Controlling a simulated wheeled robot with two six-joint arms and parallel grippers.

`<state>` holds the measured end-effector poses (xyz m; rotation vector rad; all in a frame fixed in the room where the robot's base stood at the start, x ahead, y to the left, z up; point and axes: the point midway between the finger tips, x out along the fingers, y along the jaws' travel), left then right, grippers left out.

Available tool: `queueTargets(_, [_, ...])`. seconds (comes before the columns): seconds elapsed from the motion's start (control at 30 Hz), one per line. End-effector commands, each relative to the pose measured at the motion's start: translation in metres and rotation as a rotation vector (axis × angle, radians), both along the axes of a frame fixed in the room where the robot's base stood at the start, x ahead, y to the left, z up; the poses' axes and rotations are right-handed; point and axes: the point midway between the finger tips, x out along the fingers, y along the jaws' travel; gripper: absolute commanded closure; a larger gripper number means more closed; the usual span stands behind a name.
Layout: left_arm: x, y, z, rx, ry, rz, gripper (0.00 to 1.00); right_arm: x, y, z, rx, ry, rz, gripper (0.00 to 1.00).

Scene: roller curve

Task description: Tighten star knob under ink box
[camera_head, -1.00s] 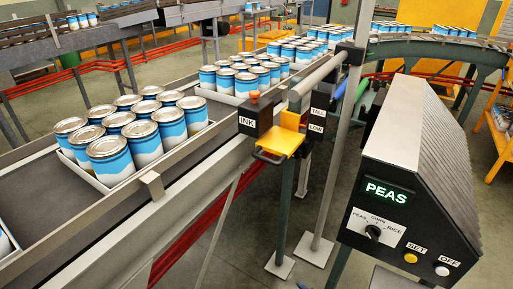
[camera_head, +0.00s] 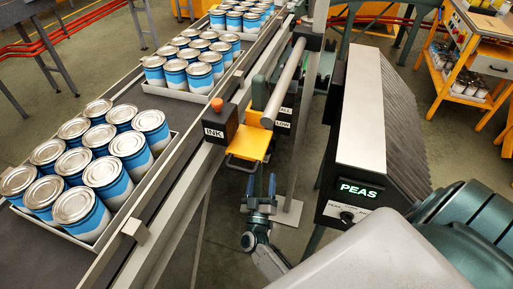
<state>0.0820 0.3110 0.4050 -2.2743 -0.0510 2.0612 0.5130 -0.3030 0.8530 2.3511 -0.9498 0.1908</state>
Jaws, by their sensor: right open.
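The black ink box (camera_head: 229,131), labelled INK and topped with an orange knob (camera_head: 217,104), sits on the near rail of the conveyor. A yellow bracket (camera_head: 250,143) is attached on its right. I cannot make out a star knob; the space under the box is hidden by the box, the bracket and the rail. My right gripper (camera_head: 261,188) is open, pointing up the picture, just below the yellow bracket's lower edge. I see nothing held in it. My left gripper is not in view.
Trays of blue-and-white cans (camera_head: 75,178) stand on the conveyor (camera_head: 113,254) at left. A control cabinet showing PEAS (camera_head: 359,190) stands close right of my right gripper. A steel post (camera_head: 316,22) rises behind the bracket. A yellow cart (camera_head: 462,57) stands at the back right.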

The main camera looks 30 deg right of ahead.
Motion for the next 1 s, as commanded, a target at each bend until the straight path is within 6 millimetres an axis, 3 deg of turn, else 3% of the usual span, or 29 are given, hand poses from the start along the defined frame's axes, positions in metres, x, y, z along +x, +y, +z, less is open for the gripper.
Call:
queueTargets(0.4, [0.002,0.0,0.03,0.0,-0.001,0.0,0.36,0.057,-0.045,0.029,-0.001,-0.002,0.002,0.36])
queueTargets(0.6, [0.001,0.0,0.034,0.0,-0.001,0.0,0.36,0.069,-0.054,0.033,0.0,-0.002,0.002,0.36])
queueTargets(0.9, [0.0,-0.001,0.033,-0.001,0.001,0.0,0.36,0.07,-0.056,0.032,0.001,-0.001,0.003,0.36])
queueTargets(1.0, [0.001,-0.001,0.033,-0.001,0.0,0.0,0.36,0.07,-0.055,0.033,0.001,-0.001,0.003,0.54])
